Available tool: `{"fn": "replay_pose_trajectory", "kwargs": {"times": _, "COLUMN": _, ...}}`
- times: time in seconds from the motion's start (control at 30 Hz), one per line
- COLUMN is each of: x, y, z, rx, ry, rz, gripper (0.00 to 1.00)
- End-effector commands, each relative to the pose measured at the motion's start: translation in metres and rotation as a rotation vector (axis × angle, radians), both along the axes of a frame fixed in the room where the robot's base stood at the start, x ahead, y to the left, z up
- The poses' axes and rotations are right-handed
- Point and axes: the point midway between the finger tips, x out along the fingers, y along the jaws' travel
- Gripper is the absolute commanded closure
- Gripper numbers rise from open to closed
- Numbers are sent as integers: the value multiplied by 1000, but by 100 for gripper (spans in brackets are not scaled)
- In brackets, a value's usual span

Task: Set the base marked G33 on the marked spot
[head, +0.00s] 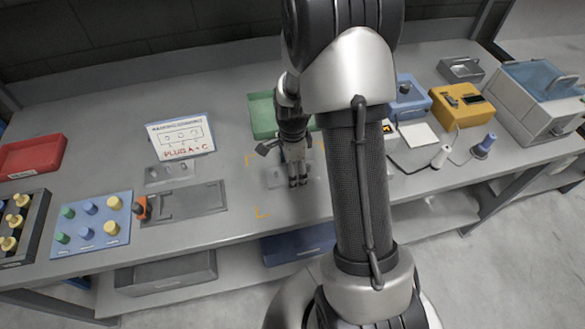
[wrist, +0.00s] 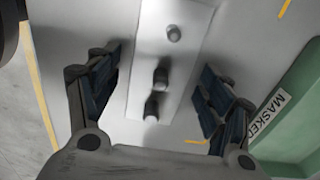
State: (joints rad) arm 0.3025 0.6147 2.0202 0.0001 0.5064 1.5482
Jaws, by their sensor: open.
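In the head view this plate (head: 274,177) lies on the bench, partly hidden by my gripper (head: 298,182). My gripper is open and empty, with one finger on each side of the plate; the wrist view (wrist: 160,95) shows gaps on both sides. Yellow corner marks (head: 262,212) on the bench frame the area around the plate. Another grey plate with small knobs (head: 170,173) lies further left.
A green tray (wrist: 297,120) labelled MASKED is close on the right in the wrist view. A white sign (head: 181,136), a flat grey panel (head: 185,204), and a blue board with coloured knobs (head: 90,226) are left. Blue (head: 409,98) and yellow boxes (head: 462,105) stand right.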

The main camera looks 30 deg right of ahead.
Motion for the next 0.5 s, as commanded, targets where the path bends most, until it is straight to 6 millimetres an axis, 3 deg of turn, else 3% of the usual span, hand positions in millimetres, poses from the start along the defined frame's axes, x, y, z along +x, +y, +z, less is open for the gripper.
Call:
{"fn": "replay_pose_trajectory", "kwargs": {"times": 0.23, "x": 1, "y": 0, "z": 16, "rx": -1, "ry": -3, "rz": 0, "gripper": 27}}
{"fn": "replay_pose_trajectory", "kwargs": {"times": 0.5, "x": 1, "y": 0, "z": 76, "rx": -1, "ry": -5, "rz": 0, "gripper": 27}}
